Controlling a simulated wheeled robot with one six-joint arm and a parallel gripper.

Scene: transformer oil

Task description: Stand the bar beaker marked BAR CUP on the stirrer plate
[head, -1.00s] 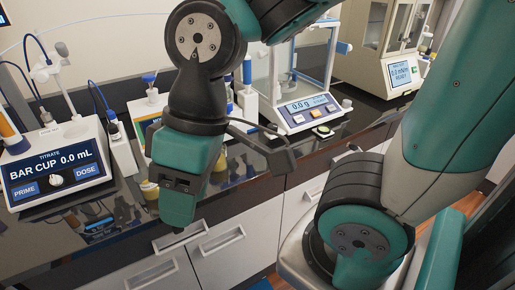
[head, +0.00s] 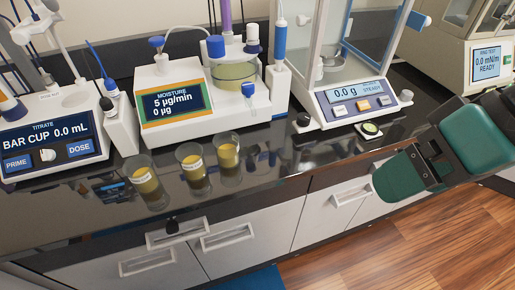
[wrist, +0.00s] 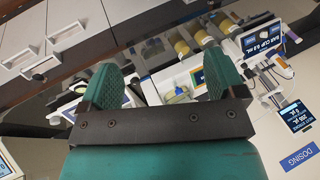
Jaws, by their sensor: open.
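Three small glass beakers with amber oil stand in a row on the dark bench: the left beaker (head: 147,182), the middle beaker (head: 193,168) and the right beaker (head: 229,158). Each has a white label too small to read, so I cannot tell which is BAR CUP. The TITRATE unit (head: 48,147) at the left displays "BAR CUP 0.0 mL". Its flat white top (head: 62,98) lies under a stand; I cannot tell for sure whether this is the stirrer plate. My gripper (wrist: 163,80) is open and empty in the wrist view, apart from the beakers, which show beyond its fingers.
The MOISTURE unit (head: 195,105) with its glass vessel stands behind the beakers. The balance (head: 355,100) and the RING TEST unit (head: 480,60) stand to the right. Drawers (head: 250,240) are below; wooden floor is clear in front.

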